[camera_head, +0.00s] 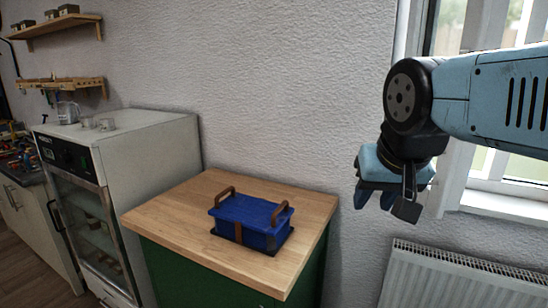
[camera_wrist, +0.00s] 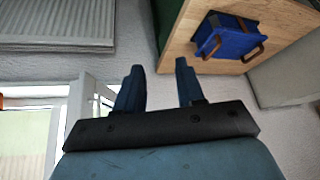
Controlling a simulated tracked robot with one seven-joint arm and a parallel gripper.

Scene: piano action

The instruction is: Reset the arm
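My arm reaches in from the right in the head view, and my gripper (camera_head: 372,205) hangs in the air in front of the wall, right of the wooden-topped cabinet. In the wrist view, the two fingers of my gripper (camera_wrist: 160,78) stand apart with nothing between them. The gripper is open and empty, and touches nothing that I can see.
A blue box (camera_head: 250,222) with two brown handles sits on the wooden top (camera_head: 170,215) of a green cabinet. A glass-fronted white appliance (camera_head: 150,150) stands left of it. A radiator (camera_head: 460,280) and window (camera_head: 495,185) are at the right. Shelves (camera_head: 55,25) hang at upper left.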

